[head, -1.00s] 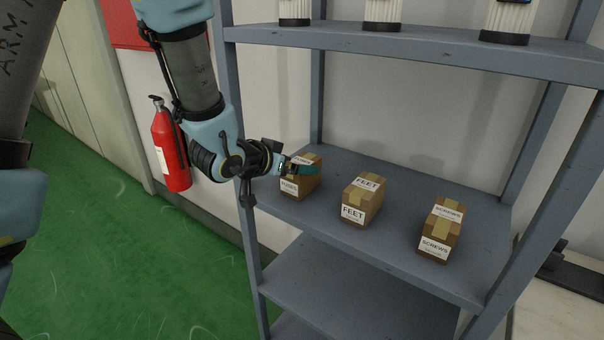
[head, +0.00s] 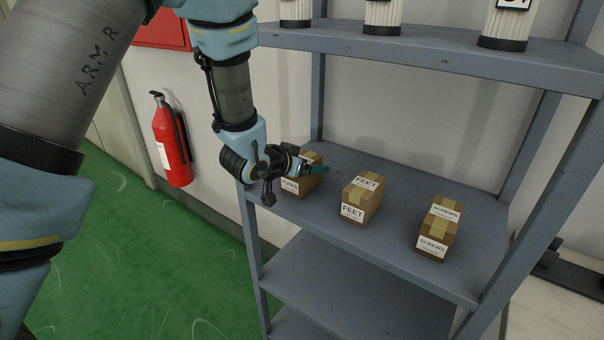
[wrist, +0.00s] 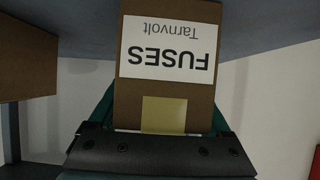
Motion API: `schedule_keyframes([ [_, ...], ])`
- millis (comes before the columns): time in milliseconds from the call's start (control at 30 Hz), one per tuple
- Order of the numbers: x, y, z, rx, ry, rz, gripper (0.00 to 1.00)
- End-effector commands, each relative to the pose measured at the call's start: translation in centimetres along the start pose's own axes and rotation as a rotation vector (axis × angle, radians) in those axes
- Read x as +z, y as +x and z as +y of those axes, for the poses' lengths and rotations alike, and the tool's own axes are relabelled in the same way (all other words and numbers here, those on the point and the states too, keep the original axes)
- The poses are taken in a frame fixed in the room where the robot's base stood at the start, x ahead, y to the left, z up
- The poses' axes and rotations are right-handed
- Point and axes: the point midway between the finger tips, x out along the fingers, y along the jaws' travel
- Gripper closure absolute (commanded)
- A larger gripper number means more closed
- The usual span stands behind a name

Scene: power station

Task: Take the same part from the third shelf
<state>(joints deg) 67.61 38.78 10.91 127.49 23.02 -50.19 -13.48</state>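Three small cardboard boxes stand in a row on a grey shelf (head: 385,240). The FUSES box (head: 292,188) is on the left, the FEET box (head: 360,198) in the middle and the SCREWS box (head: 437,229) on the right. My gripper (head: 312,169) is at the FUSES box and hides part of it. In the wrist view the FUSES box (wrist: 168,95) fills the middle, its label upside down. My teal fingers lie on either side of its upper part, spread to about its width. Contact on both sides is not clear.
The shelf above (head: 420,45) holds several white ribbed cylinders (head: 382,14). Another shelf (head: 345,290) below looks bare where visible. Rack posts stand at the sides. A red fire extinguisher (head: 171,140) hangs on the wall to the left. Green floor lies below it.

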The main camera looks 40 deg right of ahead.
Motion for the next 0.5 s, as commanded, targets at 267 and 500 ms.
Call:
schedule_keyframes([
  [267, 0.00, -0.02, 0.00, 0.000, 0.000, 0.000, 0.51],
  [500, 0.00, -0.02, 0.00, 0.000, 0.000, 0.000, 0.78],
])
